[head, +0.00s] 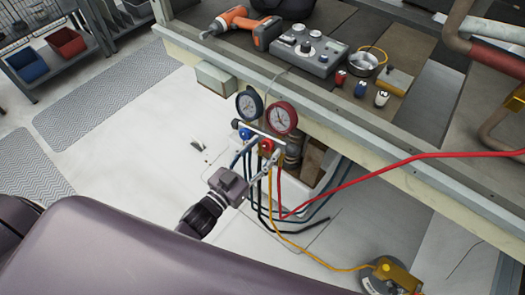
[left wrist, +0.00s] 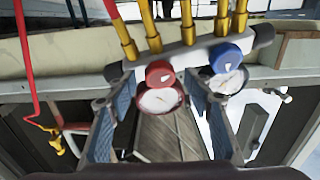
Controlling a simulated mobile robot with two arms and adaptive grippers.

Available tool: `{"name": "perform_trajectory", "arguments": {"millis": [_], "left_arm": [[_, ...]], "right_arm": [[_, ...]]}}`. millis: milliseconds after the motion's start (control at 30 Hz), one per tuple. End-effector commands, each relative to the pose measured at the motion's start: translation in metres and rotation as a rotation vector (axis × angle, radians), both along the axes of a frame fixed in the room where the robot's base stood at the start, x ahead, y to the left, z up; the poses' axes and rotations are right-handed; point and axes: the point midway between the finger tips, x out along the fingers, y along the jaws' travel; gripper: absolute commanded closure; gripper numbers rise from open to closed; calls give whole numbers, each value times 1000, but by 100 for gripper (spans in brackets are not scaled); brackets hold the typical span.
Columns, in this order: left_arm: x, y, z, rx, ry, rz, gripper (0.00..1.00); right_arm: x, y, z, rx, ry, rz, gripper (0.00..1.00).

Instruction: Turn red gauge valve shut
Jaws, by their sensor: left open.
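The red gauge valve (head: 266,146) is a small red knob on the gauge manifold under the table edge. In the left wrist view the red knob (left wrist: 160,73) faces my gripper, with the red-rimmed gauge (left wrist: 159,101) just below it. A blue knob (left wrist: 225,57) sits to its right. My left gripper (head: 262,166) is open, with its fingers close to the red knob in the head view. In the left wrist view the fingertips (left wrist: 162,84) lie on either side of the red knob; I cannot tell whether they touch it. My right gripper is not in view.
The red gauge (head: 282,117) and blue gauge (head: 249,105) stand above the knobs. Several hoses hang below the manifold. The workbench (head: 345,113) holds an orange drill (head: 245,26) and a grey control box (head: 310,49). A yellow-topped device (head: 390,276) is at the lower right.

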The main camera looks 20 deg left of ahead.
Motion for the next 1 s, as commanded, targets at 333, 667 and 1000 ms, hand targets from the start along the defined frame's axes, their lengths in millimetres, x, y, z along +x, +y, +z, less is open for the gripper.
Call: {"name": "perform_trajectory", "arguments": {"millis": [333, 667, 1000], "left_arm": [[1, -1, 0, -1, 1, 0, 64], [1, 0, 0, 0, 1, 0, 95], [1, 0, 0, 69, -30, -28, 95]], "right_arm": [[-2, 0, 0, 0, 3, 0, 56], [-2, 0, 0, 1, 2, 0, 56], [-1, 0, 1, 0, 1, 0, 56]]}}
